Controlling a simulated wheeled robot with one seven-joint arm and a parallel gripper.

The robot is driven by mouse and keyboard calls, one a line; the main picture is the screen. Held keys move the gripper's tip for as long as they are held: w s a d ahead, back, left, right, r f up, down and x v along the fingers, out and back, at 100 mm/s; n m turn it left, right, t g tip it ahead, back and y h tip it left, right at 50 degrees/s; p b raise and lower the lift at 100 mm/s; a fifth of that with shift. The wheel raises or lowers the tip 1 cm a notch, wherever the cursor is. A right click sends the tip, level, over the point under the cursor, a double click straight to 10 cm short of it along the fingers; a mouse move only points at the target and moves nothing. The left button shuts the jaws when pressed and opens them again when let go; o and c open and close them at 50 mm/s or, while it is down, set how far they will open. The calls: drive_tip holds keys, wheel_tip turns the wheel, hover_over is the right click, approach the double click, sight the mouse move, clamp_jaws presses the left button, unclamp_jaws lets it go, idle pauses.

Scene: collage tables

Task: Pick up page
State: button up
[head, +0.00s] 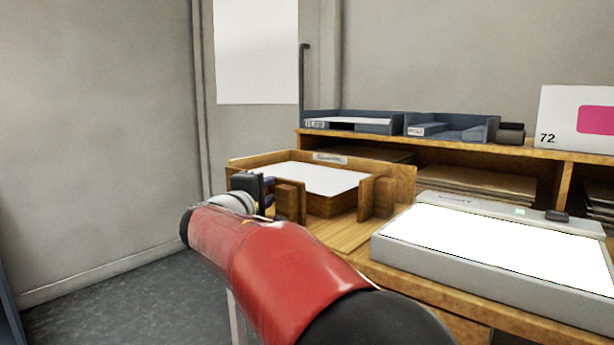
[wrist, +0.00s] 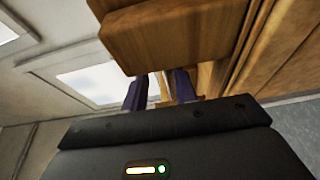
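The page looks to be the white sheet (head: 318,178) lying flat on a stack inside a wooden tray (head: 398,181) in the head view. My gripper (head: 269,194) is at the tray's front left corner, beside a wooden post and apart from the sheet. In the wrist view my gripper (wrist: 159,88) shows two dark blue fingers with a gap between them. Wood shows behind and between the fingers. I cannot tell whether they touch it. I cannot make out the sheet in the wrist view.
A grey light pad (head: 395,250) with a bright white top sits right of the tray. Two blue-grey trays (head: 350,122) and a white card marked 72 (head: 559,115) stand on the shelf above. Wooden tray posts stand close to my gripper. The floor at left is clear.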

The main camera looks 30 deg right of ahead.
drive_tip(key=x, duration=0.5)
clamp_jaws()
